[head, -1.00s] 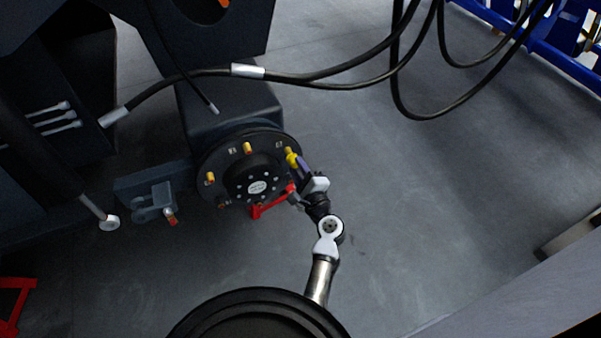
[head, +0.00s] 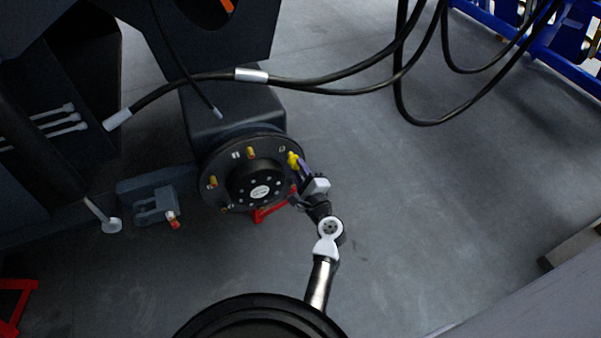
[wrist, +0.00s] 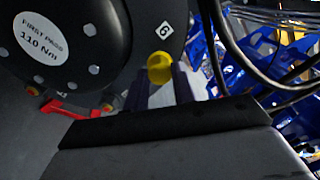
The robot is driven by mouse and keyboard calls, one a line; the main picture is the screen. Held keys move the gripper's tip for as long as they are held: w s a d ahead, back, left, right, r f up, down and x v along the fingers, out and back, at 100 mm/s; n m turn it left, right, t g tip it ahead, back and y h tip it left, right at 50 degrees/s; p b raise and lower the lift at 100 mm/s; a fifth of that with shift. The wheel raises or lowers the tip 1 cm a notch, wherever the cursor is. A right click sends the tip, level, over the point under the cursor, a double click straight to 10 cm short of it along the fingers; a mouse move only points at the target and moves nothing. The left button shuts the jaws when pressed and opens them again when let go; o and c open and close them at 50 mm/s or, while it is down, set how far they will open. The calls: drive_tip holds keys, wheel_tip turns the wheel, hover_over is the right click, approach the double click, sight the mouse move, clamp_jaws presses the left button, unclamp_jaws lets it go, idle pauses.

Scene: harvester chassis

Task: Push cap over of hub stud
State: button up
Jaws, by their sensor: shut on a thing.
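The black wheel hub (head: 238,196) stands on the dark axle, with a raised round centre bearing a white label (wrist: 45,38). Hub studs with yellow and red tips stick out of its face, such as the upper one (head: 251,152) and the left one (head: 213,181). My gripper (head: 298,163) is at the hub's upper right edge, shut on a yellow cap (head: 292,158). In the wrist view the cap (wrist: 160,67) shows between the fingertips, close to the hub rim by a white diamond mark numbered 6 (wrist: 164,30). Whether a stud is inside the cap is hidden.
A red stand (head: 262,214) is under the hub. A grey bracket with a red-tipped pin (head: 174,222) is at left. Black hoses (head: 330,89) cross above the hub. Blue racks (head: 540,50) stand at the far right.

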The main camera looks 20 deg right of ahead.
drive_tip(key=shift+w, duration=1)
drive_tip(key=shift+w, duration=0.15)
drive_tip(key=o, duration=0.8)
drive_tip(key=shift+o, duration=0.2)
drive_tip(key=shift+s, duration=2.55)
